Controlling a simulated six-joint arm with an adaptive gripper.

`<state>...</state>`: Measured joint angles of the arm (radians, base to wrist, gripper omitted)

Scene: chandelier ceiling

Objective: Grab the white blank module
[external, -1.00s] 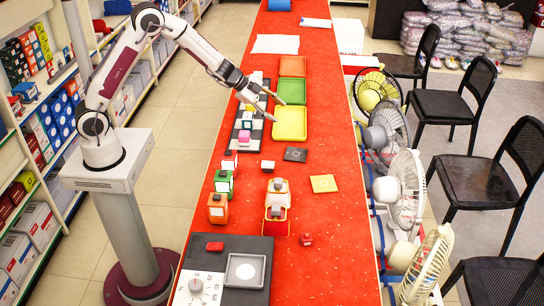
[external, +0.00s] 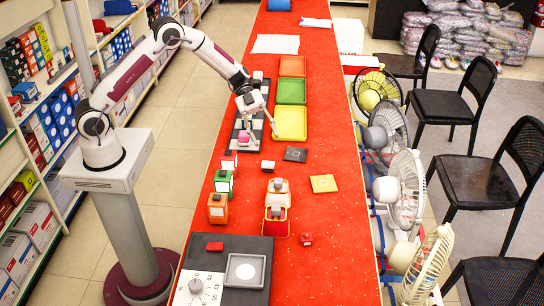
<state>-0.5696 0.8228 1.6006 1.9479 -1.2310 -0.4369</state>
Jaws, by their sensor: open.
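My gripper (external: 259,129) is open and points down over the near part of the dark checkered board (external: 237,134) on the red table. Its fingers are spread, one over the board and one near the yellow tray's left edge. A small pink block with a pale top (external: 244,139) sits beside the left finger. A small whitish block (external: 257,75) stands at the board's far end, away from the fingers; it may be the white blank module, but it is too small to be sure. My gripper hides the middle of the board and the blocks there.
Yellow (external: 290,124), green (external: 291,91) and orange (external: 292,66) trays line the board's right side. Green (external: 223,183) and orange (external: 218,208) blocks, a red holder (external: 276,227) and a dial panel (external: 198,288) stand nearer.

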